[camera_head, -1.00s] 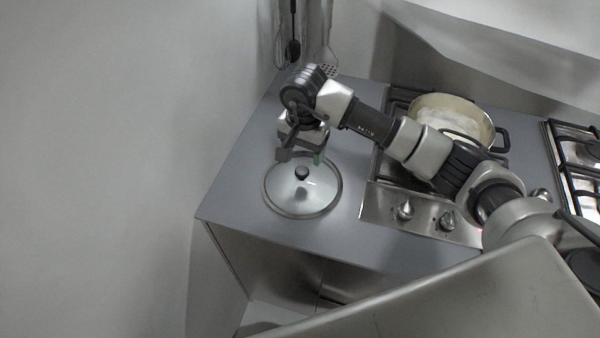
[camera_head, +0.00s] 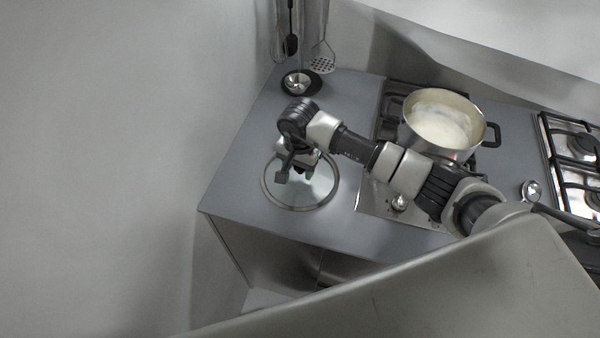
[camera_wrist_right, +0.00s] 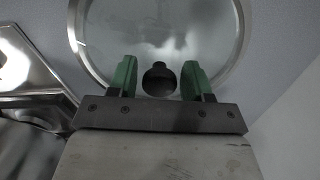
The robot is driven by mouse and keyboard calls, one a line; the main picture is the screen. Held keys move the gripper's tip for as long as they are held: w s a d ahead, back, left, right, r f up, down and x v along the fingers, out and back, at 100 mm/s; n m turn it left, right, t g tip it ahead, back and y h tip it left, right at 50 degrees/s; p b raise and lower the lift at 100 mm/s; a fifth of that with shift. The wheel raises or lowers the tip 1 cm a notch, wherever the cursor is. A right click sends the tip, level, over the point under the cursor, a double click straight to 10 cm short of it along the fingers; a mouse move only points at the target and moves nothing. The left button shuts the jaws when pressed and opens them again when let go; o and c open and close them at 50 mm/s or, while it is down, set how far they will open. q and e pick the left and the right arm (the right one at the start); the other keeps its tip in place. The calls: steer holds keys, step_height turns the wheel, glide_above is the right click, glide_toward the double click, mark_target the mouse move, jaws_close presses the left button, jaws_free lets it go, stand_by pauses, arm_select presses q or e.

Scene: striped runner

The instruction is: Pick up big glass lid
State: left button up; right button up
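The big glass lid (camera_head: 318,190) lies on the grey counter near its left end, a round clear disc with a metal rim. It also shows in the right wrist view (camera_wrist_right: 205,30), with its dark round knob (camera_wrist_right: 159,80) between my fingers. My right gripper (camera_head: 297,174) is over the lid and hides the knob in the head view. In the wrist view the right gripper (camera_wrist_right: 159,78) is open, its green fingers on either side of the knob, with gaps showing. My left gripper is not in view.
A pot with pale contents (camera_head: 440,122) stands on the hob right of my arm. A small dish on a dark round base (camera_head: 301,84) is behind the arm. Utensils hang at the back wall (camera_head: 322,58). The counter's front edge (camera_head: 330,240) is close to the lid.

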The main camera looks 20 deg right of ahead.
jaws_close()
steer(key=shift+r, duration=0.1)
